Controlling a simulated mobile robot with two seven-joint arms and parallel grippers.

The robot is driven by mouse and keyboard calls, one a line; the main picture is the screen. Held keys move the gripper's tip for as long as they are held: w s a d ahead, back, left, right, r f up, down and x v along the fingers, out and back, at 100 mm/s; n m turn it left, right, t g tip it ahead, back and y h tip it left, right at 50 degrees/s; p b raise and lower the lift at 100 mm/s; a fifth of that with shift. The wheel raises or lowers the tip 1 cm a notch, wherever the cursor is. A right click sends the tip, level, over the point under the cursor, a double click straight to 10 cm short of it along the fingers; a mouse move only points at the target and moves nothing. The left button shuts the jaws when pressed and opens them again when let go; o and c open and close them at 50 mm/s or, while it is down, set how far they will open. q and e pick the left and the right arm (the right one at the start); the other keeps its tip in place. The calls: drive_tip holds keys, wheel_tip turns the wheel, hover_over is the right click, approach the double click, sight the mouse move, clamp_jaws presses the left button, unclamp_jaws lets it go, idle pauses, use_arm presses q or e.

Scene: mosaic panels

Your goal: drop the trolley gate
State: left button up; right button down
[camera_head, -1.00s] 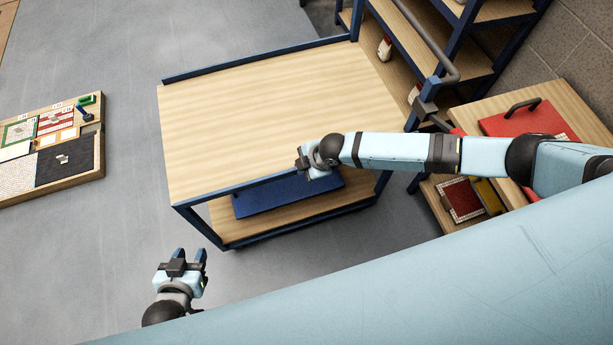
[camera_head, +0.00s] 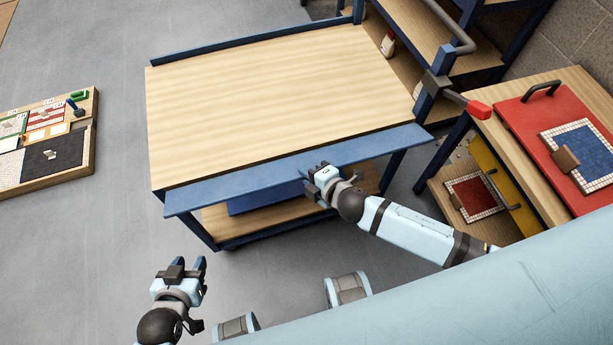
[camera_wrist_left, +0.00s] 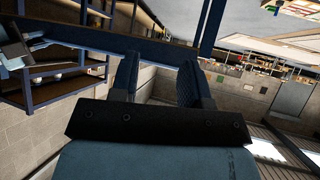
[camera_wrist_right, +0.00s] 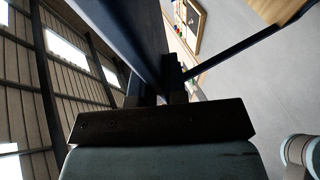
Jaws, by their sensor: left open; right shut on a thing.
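The trolley (camera_head: 270,95) has a light wooden top in a blue frame, with a lower shelf. Its gate (camera_head: 250,178) is a long blue panel along the near edge of the top, tilted outward. My right gripper (camera_head: 310,178) is shut on the gate's near edge, right of its middle. In the right wrist view the gate (camera_wrist_right: 135,45) runs up from between the fingers. My left gripper (camera_head: 187,266) is open and empty, apart from the trolley at the near left, its two fingers (camera_wrist_left: 160,75) spread in the left wrist view.
A red lever (camera_head: 475,108) stands by the trolley's right corner. A wooden stand (camera_head: 490,120) at the right carries a red panel (camera_head: 535,115) with a handle. Shelving (camera_head: 425,30) is behind. A mosaic board (camera_head: 80,165) lies far left. Floor between is clear.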

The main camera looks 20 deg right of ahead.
use_arm(q)
drive_tip(key=shift+t+h, duration=0.4)
drive_tip(key=f+b, duration=0.2)
drive_tip(key=b, duration=0.2)
drive_tip(key=d+f+b, duration=0.1)
drive_tip(key=b, duration=0.3)
drive_tip(key=w+f+b, duration=0.1)
drive_tip(key=f+b, duration=0.1)
drive_tip(key=b, duration=0.2)
drive_tip(key=shift+d+f, duration=0.25)
drive_tip(key=shift+f, duration=0.05)
use_arm(e)
drive_tip(key=f+t, duration=0.1)
drive_tip(key=f+n+t+y, duration=0.1)
drive_tip(key=f+t, duration=0.1)
drive_tip(key=shift+s+f, duration=0.15)
drive_tip(key=shift+s, duration=0.25)
use_arm(q)
drive_tip(key=shift+d, duration=0.1)
drive_tip(key=shift+r, duration=0.4)
use_arm(e)
drive_tip(key=shift+t, duration=0.3)
use_arm(q)
drive_tip(key=shift+f, duration=0.25)
use_arm(e)
drive_tip(key=c, duration=1.2)
unclamp_jaws()
drive_tip(key=shift+o, duration=0.2)
